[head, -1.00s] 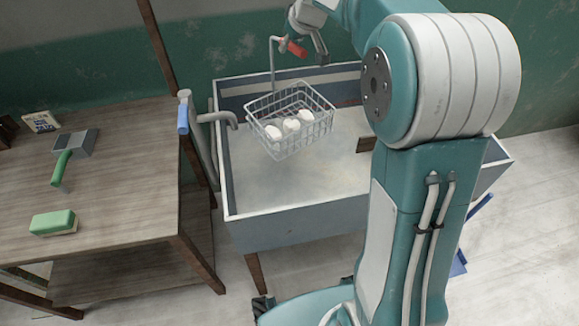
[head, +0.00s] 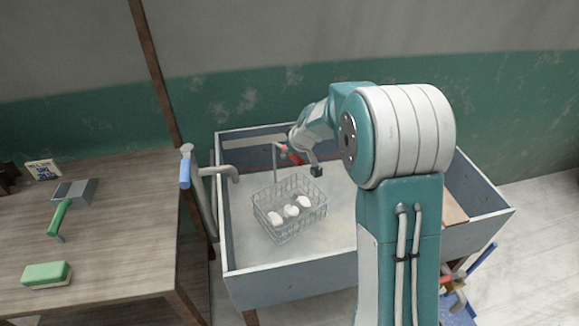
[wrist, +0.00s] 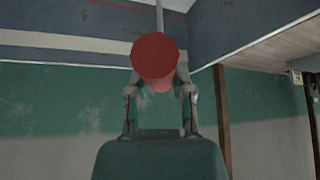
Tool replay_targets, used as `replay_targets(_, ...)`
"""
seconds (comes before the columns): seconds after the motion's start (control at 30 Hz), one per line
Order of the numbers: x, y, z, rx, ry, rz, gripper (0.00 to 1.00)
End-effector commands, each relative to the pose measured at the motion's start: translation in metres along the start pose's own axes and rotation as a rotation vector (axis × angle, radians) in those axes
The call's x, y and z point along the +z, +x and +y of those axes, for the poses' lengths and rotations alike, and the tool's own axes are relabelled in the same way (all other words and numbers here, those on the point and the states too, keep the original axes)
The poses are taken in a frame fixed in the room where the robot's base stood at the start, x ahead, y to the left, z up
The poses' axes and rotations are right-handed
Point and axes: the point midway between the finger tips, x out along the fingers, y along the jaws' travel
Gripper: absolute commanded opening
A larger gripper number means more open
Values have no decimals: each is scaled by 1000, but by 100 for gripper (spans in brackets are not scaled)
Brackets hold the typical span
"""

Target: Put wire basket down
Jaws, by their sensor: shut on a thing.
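The wire basket (head: 290,226) holds a few white lumps (head: 291,211) and is low inside the grey trough (head: 290,278), towards its left part. It looks level; I cannot tell for sure whether its base touches the trough floor. A thin metal upright rises from its back to a red grip (head: 284,149). My gripper (head: 303,160) is shut on this red grip, above and behind the basket. In the wrist view the red grip (wrist: 155,58) shows end-on between my fingers, and the basket itself is not seen.
A tap with a blue handle (head: 185,172) stands at the trough's left edge, its spout near the basket. The wooden table (head: 120,220) at left holds a green-handled tool (head: 61,215) and a green sponge block (head: 47,274). Bare trough floor lies in front of the basket.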

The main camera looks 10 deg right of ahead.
Motion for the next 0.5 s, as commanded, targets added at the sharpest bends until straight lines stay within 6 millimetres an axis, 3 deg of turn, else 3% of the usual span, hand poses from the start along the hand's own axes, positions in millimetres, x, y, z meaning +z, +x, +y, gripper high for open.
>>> replay_targets(0.23,17,27,0,0,2,1,0)
replay_targets(0.5,19,30,0,2,1,2,0)
